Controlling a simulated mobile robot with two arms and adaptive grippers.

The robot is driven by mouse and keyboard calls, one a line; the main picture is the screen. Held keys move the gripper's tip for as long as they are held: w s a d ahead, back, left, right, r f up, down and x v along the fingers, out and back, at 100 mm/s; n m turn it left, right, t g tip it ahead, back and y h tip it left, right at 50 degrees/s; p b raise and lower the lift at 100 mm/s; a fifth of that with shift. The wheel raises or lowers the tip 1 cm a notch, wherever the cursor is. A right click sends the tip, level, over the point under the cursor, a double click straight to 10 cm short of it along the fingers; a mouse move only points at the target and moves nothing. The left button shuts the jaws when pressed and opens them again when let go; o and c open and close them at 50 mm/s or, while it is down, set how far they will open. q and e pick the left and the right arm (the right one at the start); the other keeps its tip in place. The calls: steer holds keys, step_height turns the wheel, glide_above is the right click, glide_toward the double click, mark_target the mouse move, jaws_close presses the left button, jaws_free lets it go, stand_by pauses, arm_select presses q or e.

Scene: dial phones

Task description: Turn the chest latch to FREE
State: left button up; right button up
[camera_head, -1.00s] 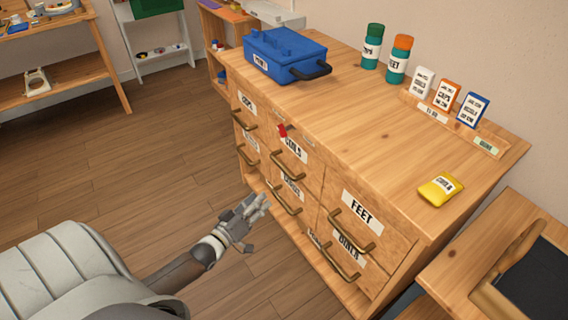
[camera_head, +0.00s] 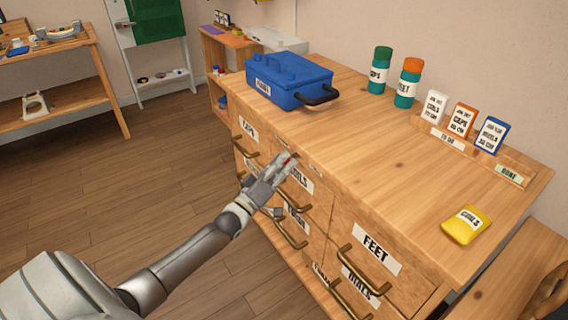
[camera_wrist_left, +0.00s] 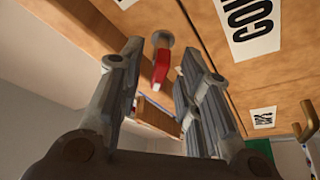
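The wooden chest of drawers (camera_head: 395,150) fills the middle and right of the head view. Its red latch (camera_head: 288,159) on the front face is largely covered by my left gripper (camera_head: 281,170). In the left wrist view the red latch lever (camera_wrist_left: 161,66) hangs from a round grey mount on the wood, with its free end pointing down in that picture. The left gripper (camera_wrist_left: 161,58) is open, with a finger on each side of the lever and gaps visible on both sides. No FREE marking is readable. My right gripper is not in view.
Brass drawer handles (camera_head: 291,235) stick out below the latch. A blue toolbox (camera_head: 285,80), two green bottles (camera_head: 378,72), small label cards (camera_head: 462,120) and a yellow packet (camera_head: 466,226) are on the chest top. The floor to the left is clear.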

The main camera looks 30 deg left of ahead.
arm_select(q)
steer(key=shift+w+r, duration=0.1)
steer(key=shift+w, duration=0.3)
jaws_close()
